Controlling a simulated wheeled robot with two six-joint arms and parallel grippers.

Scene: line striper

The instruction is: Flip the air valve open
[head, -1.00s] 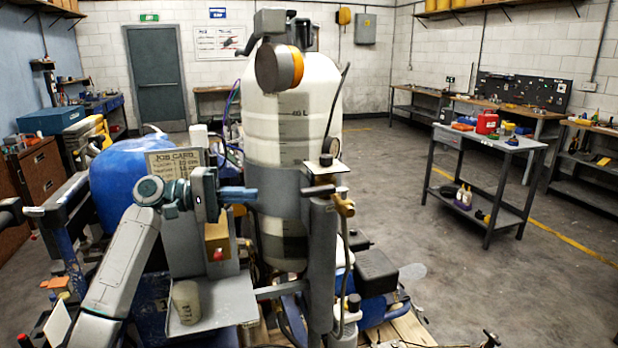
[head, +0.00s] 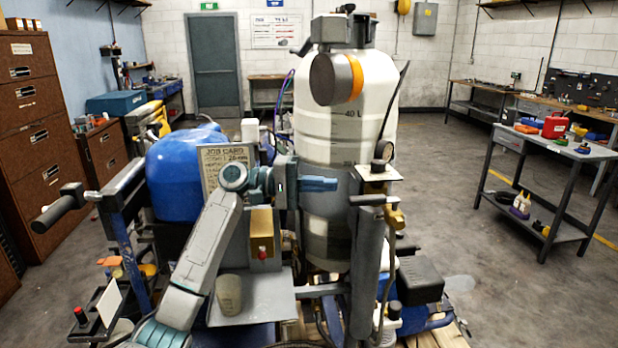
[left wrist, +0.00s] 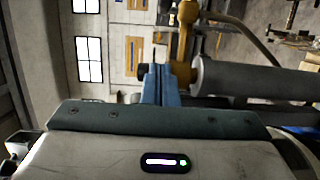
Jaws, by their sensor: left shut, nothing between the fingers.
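The air valve (head: 396,216) is a small brass-yellow fitting beside the upright grey cylinder (head: 367,265), right of centre in the head view. In the left wrist view, the yellow valve (left wrist: 186,42) stands just beyond my fingertips, at the end of the grey cylinder (left wrist: 255,80). My left gripper (head: 336,184) has its blue fingers shut and empty, pointing right, a little left of the cylinder's top in the head view. The fingers also show in the left wrist view (left wrist: 155,72); I cannot tell if they touch the valve. My right gripper is out of view.
A tall white tank (head: 345,105) stands behind my gripper. A job card (head: 227,165), a brown box (head: 262,232) and a cup (head: 228,294) on a grey tray (head: 262,300) are close to my left arm.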

